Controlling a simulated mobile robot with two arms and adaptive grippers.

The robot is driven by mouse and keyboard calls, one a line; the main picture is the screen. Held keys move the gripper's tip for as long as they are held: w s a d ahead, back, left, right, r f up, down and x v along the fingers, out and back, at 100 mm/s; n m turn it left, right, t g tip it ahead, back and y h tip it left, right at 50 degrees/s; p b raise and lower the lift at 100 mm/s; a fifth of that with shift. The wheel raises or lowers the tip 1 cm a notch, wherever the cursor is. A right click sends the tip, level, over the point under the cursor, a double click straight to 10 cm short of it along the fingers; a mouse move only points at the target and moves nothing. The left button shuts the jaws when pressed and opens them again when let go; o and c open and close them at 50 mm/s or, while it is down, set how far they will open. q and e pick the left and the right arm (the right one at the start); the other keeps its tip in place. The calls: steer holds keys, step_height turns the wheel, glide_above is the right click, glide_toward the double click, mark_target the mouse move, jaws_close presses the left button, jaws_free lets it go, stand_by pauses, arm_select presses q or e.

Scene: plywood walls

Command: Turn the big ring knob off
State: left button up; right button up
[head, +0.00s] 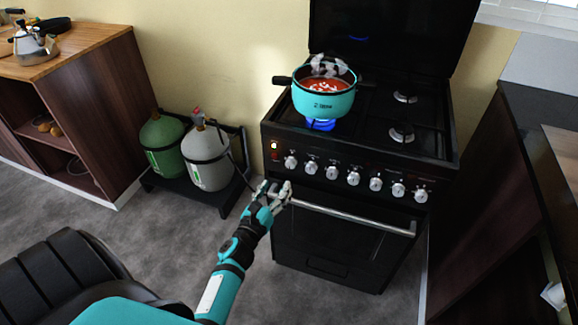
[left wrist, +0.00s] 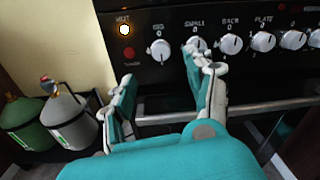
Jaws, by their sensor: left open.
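The knob labelled BIG (left wrist: 160,49) is the leftmost silver knob on the black stove's front panel; it also shows in the head view (head: 291,162). A blue flame (head: 321,124) burns under the teal pot of red soup (head: 325,96) at the front left burner. My left gripper (head: 273,190) is open, just below and in front of this knob. In the left wrist view the gripper's fingers (left wrist: 162,76) are spread to either side, with the knob above the gap between them. No contact with the knob shows. My right gripper is not in view.
The SMALL knob (left wrist: 196,45) is close behind the right finger, and the BACK knob (left wrist: 231,43) is further right. The oven handle (head: 352,216) runs below the panel. A green gas bottle (head: 161,143) and a grey one (head: 207,158) stand left of the stove.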

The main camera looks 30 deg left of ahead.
mark_target(289, 165)
arm_select(q)
steer(key=w, duration=0.3)
steer(key=w+a, duration=0.1)
steer(key=w, duration=0.2)
steer(key=w+a, duration=0.1)
steer(key=w, duration=0.3)
steer(key=shift+d, duration=0.1)
jaws_close()
